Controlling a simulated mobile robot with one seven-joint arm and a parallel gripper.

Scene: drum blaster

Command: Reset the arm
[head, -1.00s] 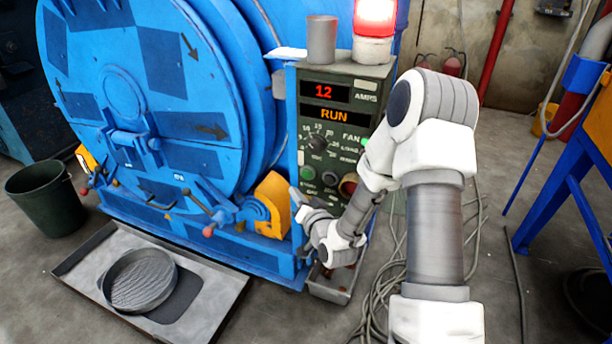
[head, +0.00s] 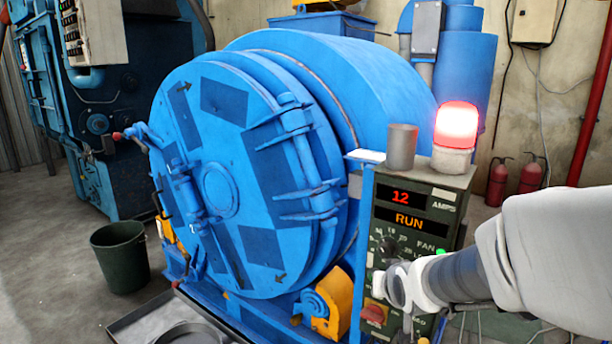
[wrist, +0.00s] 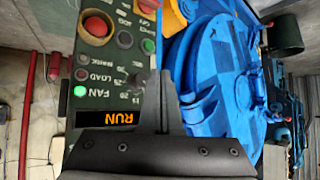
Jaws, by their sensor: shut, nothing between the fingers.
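My arm (head: 465,275) enters from the right edge in the head view and crosses in front of the lower control panel. My gripper (wrist: 164,75) shows in the wrist view, its dark fingers shut together with nothing between them. In the head view the fingers are hard to make out. The green control panel (head: 455,208) reads 12 AMPS and RUN. In the wrist view the control panel (wrist: 105,65) appears upside down, with red, black and green buttons and a lit green FAN lamp (wrist: 80,91). I cannot tell whether the fingers touch the panel.
The blue drum blaster (head: 345,75) stands left of the panel, its round door closed. A lit red beacon (head: 456,125) and a grey cup (head: 401,148) stand on the panel. A dark bucket (head: 120,257) and a grey tray (head: 140,318) are on the floor.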

